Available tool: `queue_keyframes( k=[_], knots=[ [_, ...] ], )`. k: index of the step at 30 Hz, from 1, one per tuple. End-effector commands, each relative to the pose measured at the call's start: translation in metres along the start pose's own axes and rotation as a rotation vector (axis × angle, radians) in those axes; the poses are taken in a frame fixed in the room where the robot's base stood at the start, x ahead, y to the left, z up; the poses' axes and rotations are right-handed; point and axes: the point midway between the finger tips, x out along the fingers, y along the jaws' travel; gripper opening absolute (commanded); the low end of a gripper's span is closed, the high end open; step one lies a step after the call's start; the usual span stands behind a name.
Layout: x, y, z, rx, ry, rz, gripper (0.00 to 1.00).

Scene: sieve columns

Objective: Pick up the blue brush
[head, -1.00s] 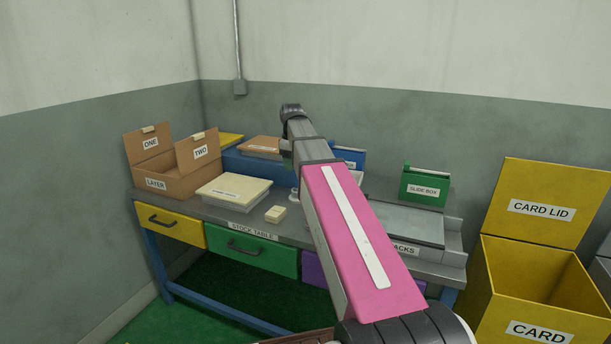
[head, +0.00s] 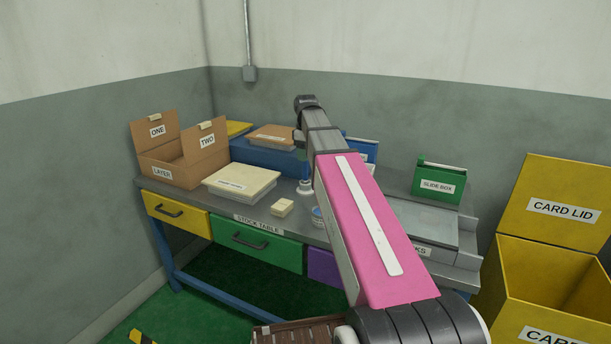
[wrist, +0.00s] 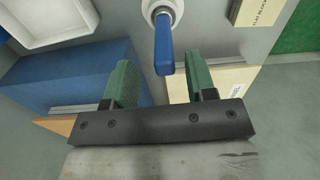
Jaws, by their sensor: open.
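The blue brush (wrist: 165,48) shows in the wrist view as a blue handle rising from a round white base or holder (wrist: 162,12). Its bristles are not visible. My gripper (wrist: 161,78) is open, with two green fingers apart and nothing held. The handle's near end appears in the gap between the fingertips, closer to the right finger; I cannot tell the depth or see contact. In the head view a round white piece (head: 304,187) stands on the stock table (head: 262,217), and my arm covers the area behind it, so the handle is not clear there.
A blue block (head: 262,157), a pale lidded box (head: 240,183) and a small cream block (head: 282,207) are close by. A blue-topped tin (head: 317,214) is partly behind my arm. Open cardboard box (head: 170,174) left; green slide box (head: 440,182) right.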

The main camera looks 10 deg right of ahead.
Motion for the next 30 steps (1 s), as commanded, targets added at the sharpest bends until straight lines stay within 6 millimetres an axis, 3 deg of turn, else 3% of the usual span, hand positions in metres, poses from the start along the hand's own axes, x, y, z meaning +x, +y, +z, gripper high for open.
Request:
queue_keyframes(
  k=[9,18,19,23,24,30],
  knots=[
    [0.04,-0.005,0.0,0.0,-0.001,-0.002,0.51],
    [0.047,-0.004,0.0,0.0,0.0,0.0,0.51],
    [0.047,-0.004,0.0,0.0,0.0,0.0,0.48],
    [0.046,-0.004,0.0,0.0,0.0,0.0,0.06],
    [0.046,-0.004,0.0,0.0,0.0,0.0,0.0],
    [0.046,-0.004,0.0,0.0,0.0,0.0,0.0]
  ],
)
